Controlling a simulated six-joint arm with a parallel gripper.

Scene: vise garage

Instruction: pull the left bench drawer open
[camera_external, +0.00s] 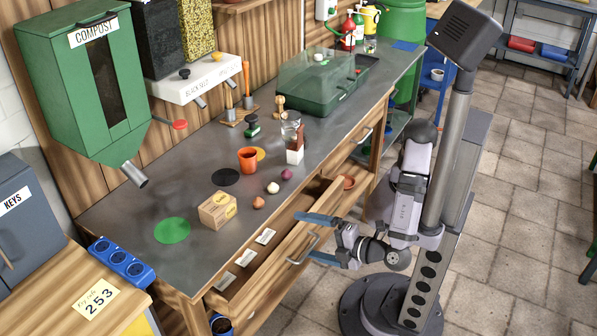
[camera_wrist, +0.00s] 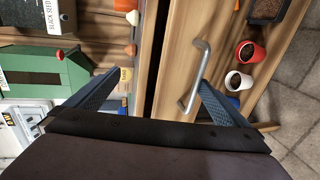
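The left bench drawer (camera_external: 275,272) stands partly open at the front of the workbench (camera_external: 130,215), with white labels and dark compartments showing behind its front. Its silver bar handle (camera_external: 303,248) is on the drawer front; in the wrist view the handle (camera_wrist: 195,77) lies between my fingers, close to the right one. My gripper (camera_external: 304,236) is open, with its two blue fingers at the drawer front. In the wrist view my gripper (camera_wrist: 164,78) has its left finger by the drawer's opening. I cannot tell whether either finger touches the handle.
A second handle (camera_external: 362,135) is on the front farther along the bench. A wooden box (camera_external: 217,210), an orange cup (camera_external: 248,160) and small round items stand on the bench. Red and white pots (camera_wrist: 245,65) show right of the handle. Tiled floor is clear on the right.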

